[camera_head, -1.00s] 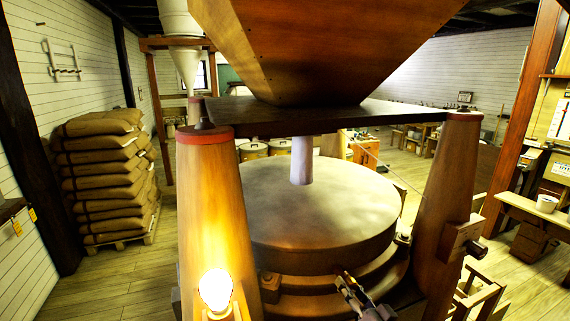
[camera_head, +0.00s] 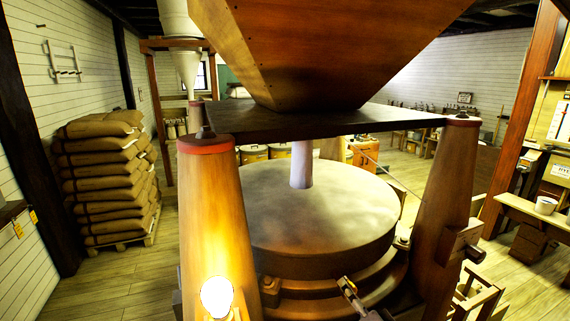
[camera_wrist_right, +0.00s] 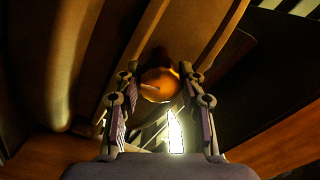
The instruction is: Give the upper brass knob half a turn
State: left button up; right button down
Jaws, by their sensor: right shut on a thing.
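My right gripper (camera_head: 350,292) is low at the front of the round millstone casing (camera_head: 320,215) in the head view, seen small and partly cut off by the bottom edge. In the right wrist view, its two fingers (camera_wrist_right: 157,80) stand on either side of a round, shiny brass knob (camera_wrist_right: 160,88) and are shut on it. The knob's outer face points toward the wrist camera. In the head view the knob is hidden or too small to make out. No second knob can be told apart in the wrist view. My left gripper is in neither view.
Tapered wooden posts stand left (camera_head: 212,230) and right (camera_head: 445,205) of the casing. A lit bulb (camera_head: 217,296) is at the front left. A large wooden hopper (camera_head: 325,50) hangs above. Stacked sacks (camera_head: 105,180) stand at left, with open floor beside them.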

jog(key=shift+m, duration=0.4)
jog(key=shift+r+m+p, duration=0.1)
jog(key=shift+m+p, duration=0.3)
jog(key=shift+m, duration=0.9)
jog(key=c, duration=0.8)
grip_release()
